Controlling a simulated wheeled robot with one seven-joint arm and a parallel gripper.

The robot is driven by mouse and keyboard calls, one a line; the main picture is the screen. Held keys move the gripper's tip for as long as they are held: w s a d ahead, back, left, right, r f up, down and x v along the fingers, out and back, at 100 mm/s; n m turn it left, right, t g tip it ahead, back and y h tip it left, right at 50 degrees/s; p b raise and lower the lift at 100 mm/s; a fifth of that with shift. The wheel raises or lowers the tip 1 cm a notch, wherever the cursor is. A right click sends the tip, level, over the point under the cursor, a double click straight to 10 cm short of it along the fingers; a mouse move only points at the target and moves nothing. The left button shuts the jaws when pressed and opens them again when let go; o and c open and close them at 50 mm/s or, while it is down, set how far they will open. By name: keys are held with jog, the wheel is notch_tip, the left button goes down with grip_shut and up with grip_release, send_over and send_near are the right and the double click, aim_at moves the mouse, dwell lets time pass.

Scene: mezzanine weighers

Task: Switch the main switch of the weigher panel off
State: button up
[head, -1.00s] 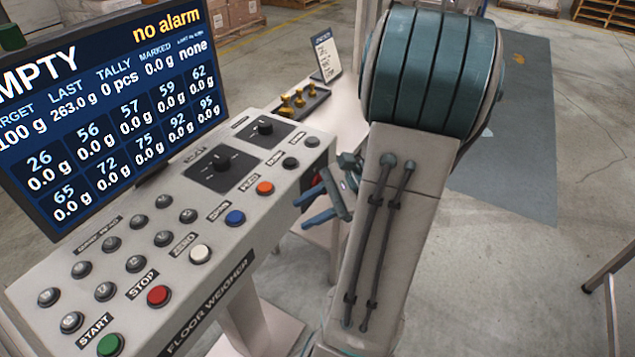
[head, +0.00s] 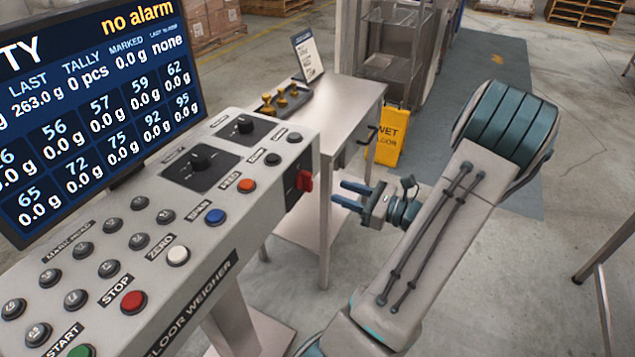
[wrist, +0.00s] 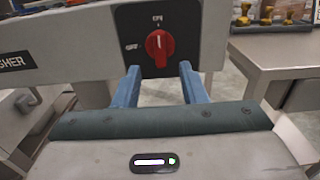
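The weigher panel (head: 235,262) is a grey sloped console at the left in the head view. Its main switch is a red rotary knob (head: 305,181) on a black plate on the panel's right end face. In the wrist view the red knob (wrist: 159,46) stands upright, pointing at the upper label, with an "OFF" label to its left. My gripper (head: 338,193) is open and empty, its two blue fingers (wrist: 160,78) pointing at the switch plate. The knob lies ahead of the gap between the fingers, apparently apart from them.
A screen (head: 95,110) reading "no alarm" stands behind the panel. A steel table (head: 345,100) with a tray of brass weights (head: 285,100) and a small sign (head: 307,58) stands behind the gripper. A yellow wet-floor sign (head: 390,135) is on the floor beyond.

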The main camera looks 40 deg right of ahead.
aim_at(312, 182)
jog(key=x, duration=0.8)
jog(key=shift+c, duration=0.4)
grip_shut()
